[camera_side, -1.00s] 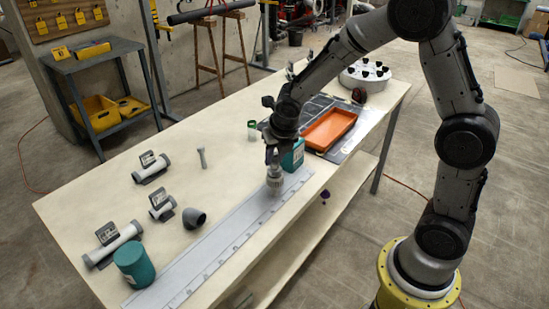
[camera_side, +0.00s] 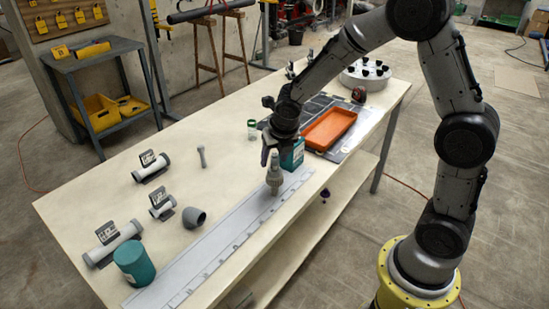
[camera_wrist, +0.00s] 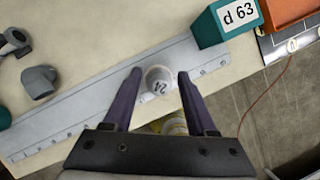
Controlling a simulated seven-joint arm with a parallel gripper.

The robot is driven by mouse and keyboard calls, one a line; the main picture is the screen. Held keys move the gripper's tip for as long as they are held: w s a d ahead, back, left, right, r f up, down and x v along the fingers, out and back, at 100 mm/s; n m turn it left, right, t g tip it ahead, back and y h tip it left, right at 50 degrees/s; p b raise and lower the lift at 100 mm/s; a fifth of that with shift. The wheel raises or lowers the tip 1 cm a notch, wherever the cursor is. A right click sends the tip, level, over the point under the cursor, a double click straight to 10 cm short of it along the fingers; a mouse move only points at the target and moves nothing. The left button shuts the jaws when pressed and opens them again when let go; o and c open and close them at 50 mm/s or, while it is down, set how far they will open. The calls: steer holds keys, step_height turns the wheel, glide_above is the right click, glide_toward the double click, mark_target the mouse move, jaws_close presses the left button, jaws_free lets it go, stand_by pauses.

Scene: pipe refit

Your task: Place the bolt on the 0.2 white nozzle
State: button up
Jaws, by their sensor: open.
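A pale grey stepped piece (camera_side: 274,181) stands upright on the long grey ruler strip, with a narrow tip pointing up. In the wrist view its round top (camera_wrist: 159,80) bears the mark "24" and sits between my fingers. I cannot tell whether it is the nozzle alone or has a bolt on it. My gripper (camera_side: 271,158) is open over it; in the wrist view its two dark fingers (camera_wrist: 160,74) stand on either side, with gaps. A small grey bolt-like piece (camera_side: 202,156) is on the bare tabletop to the left.
A teal block marked "d 63" (camera_wrist: 236,16) is close to my gripper. An orange tray (camera_side: 329,128) lies behind. Labelled pipe pieces (camera_side: 113,240), a grey elbow (camera_side: 194,217) and a teal can (camera_side: 133,264) are at left. The ruler strip (camera_side: 215,245) runs along the front edge.

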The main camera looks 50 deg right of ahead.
steer(key=v, duration=1.2)
steer(key=s+a+r+m+t+y, duration=0.1)
steer(key=s+r+m, duration=0.1)
steer(key=s+m, duration=0.9)
steer(key=s+a+r+m+y, duration=0.1)
steer(key=s+a+r+m, duration=0.1)
steer(key=s+m, duration=0.8)
steer(key=m, duration=0.9)
steer(key=shift+s+t, duration=0.4)
